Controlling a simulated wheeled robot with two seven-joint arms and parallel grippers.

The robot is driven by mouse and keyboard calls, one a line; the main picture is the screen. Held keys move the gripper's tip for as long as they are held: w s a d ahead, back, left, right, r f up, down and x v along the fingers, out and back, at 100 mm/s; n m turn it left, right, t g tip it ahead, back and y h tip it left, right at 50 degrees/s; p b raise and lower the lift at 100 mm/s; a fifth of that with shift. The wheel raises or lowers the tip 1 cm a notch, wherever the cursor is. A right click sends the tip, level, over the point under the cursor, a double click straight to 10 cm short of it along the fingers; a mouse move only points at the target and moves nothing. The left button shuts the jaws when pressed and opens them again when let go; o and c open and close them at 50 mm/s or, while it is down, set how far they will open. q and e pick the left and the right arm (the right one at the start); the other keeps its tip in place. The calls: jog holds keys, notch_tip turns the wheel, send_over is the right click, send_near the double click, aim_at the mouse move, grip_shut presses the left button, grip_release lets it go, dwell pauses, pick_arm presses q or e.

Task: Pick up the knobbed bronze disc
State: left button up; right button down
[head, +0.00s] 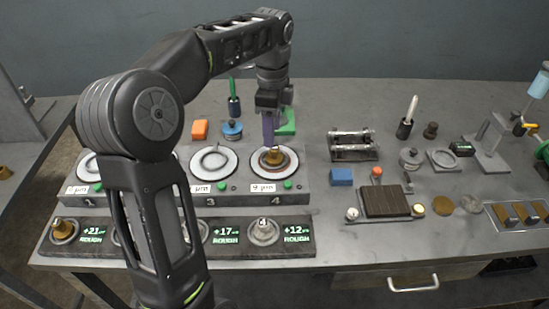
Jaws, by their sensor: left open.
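A knobbed bronze disc (274,160) sits on the round white plate of the rightmost station, marked 9 µm, on the grey bench block (240,199). My left gripper (269,142) reaches down from above, its fingers pointing at the disc's knob. It is open; the fingertips are at or just above the knob, and I cannot tell whether they touch it. Another brass-coloured knobbed piece (63,230) sits on the front strip at the left, by the +21 label. My right gripper is not in view.
A green block (286,122) stands right behind the gripper. A blue-knobbed piece (232,130) and an orange block (199,129) stand behind the stations. My left arm hides part of the left stations. A roller stand (353,146) and a blue block (341,177) are to the right.

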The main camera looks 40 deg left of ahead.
aim_at(274, 154)
pick_arm(q)
jog(key=shift+w+d+f+p, duration=0.1)
jog(key=shift+f+p, duration=0.25)
jog(key=shift+f, duration=2.2)
jog(key=shift+c, duration=0.2)
grip_shut()
